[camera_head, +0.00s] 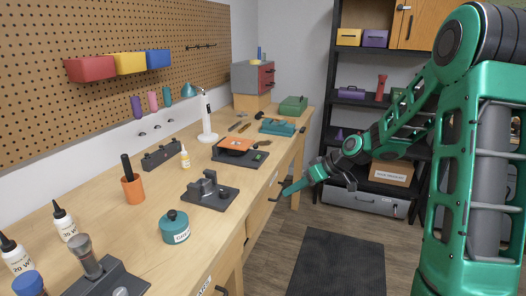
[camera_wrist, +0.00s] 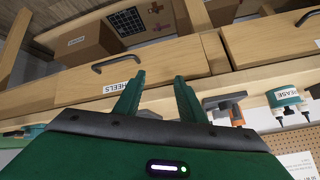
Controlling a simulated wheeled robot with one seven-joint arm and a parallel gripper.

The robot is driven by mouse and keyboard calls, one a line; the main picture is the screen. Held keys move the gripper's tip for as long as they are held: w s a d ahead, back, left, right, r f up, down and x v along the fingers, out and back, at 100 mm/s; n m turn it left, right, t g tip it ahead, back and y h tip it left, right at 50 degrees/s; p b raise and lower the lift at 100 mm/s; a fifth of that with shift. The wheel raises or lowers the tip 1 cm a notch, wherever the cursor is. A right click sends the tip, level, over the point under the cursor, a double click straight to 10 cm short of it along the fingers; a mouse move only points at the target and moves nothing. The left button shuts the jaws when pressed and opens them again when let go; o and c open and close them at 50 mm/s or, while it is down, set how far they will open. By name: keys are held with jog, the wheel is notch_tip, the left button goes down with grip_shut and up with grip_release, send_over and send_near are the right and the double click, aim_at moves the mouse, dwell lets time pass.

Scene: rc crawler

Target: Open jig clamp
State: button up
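A dark grey fixture on a flat black plate, which looks like the jig clamp (camera_head: 207,185), stands on the workbench (camera_head: 150,236) behind the teal jar. It has an upright block and a raised part on top; I cannot tell whether it is open or shut. In the wrist view a grey part (camera_wrist: 222,104), likely of this fixture, shows beyond the bench edge, right of my fingers. My gripper (camera_wrist: 157,88) is open and empty, its two green fingers apart. In the head view my gripper (camera_head: 288,189) hangs off the bench's front edge, apart from the fixture.
A teal jar (camera_head: 174,228), orange cup (camera_head: 134,190), white bottle (camera_head: 185,157) and an orange plate on a black base (camera_head: 236,144) stand around the fixture. Drawers with handles, one labelled WHEELS (camera_wrist: 120,72), line the bench front. The floor by the mat (camera_head: 335,264) is clear.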

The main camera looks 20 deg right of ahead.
jog(key=w+d+r+t+y, duration=0.1)
jog(key=w+r+t+y, duration=0.25)
jog(key=w, duration=0.35)
jog(key=w+r+t+y, duration=0.2)
jog(key=w+t, duration=0.2)
jog(key=w, duration=0.3)
jog(key=shift+n, duration=0.3)
jog(key=x, duration=1)
jog(key=shift+w+a, duration=0.2)
jog(key=shift+w, duration=0.05)
grip_shut()
jog(key=shift+d, duration=0.3)
jog(key=shift+a+r, duration=0.1)
jog(key=shift+a, duration=0.05)
